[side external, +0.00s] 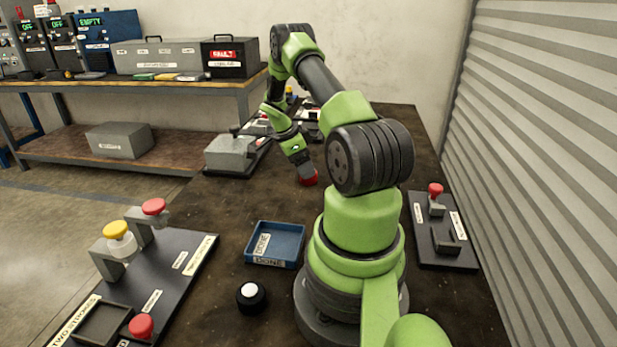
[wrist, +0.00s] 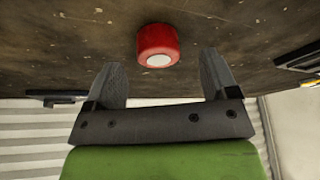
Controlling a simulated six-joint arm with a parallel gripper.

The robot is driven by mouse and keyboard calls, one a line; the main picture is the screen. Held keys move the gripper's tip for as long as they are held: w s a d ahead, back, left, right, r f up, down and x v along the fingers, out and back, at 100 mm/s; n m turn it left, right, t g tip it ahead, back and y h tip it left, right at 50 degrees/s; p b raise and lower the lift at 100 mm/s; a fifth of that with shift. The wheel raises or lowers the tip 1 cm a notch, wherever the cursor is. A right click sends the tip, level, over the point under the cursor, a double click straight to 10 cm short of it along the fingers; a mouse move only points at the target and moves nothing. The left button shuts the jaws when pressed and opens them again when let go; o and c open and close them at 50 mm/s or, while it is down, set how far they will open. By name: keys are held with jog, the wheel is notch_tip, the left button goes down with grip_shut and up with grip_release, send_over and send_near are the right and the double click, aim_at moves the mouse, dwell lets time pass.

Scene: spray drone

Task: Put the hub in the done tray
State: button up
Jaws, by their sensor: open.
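A short red cylinder with a white round face (wrist: 157,42) is on the dark table in the wrist view, just beyond my fingertips. It also shows red in the side view (side external: 308,179), at the end of my arm. A black round piece with a white top (side external: 251,297) stands on the table at the front. No label shows which piece is the hub. My gripper (wrist: 165,75) is open, with nothing between its fingers; in the side view it points down at the red piece (side external: 306,170). The blue tray (side external: 288,263) with white labels looks empty.
A dark board with red and yellow knobs (side external: 185,262) lies front left. A board with a red knob (side external: 462,262) lies right, near the shutter wall (side external: 545,140). A grey block (side external: 230,153) stands back left. The table between tray and gripper is clear.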

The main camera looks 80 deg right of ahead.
jog(key=x, duration=0.3)
jog(key=shift+s+a+f, duration=0.1)
jog(key=shift+s+f, duration=0.05)
jog(key=shift+c, duration=0.5)
jog(key=c, duration=1)
jog(key=shift+c, duration=0.2)
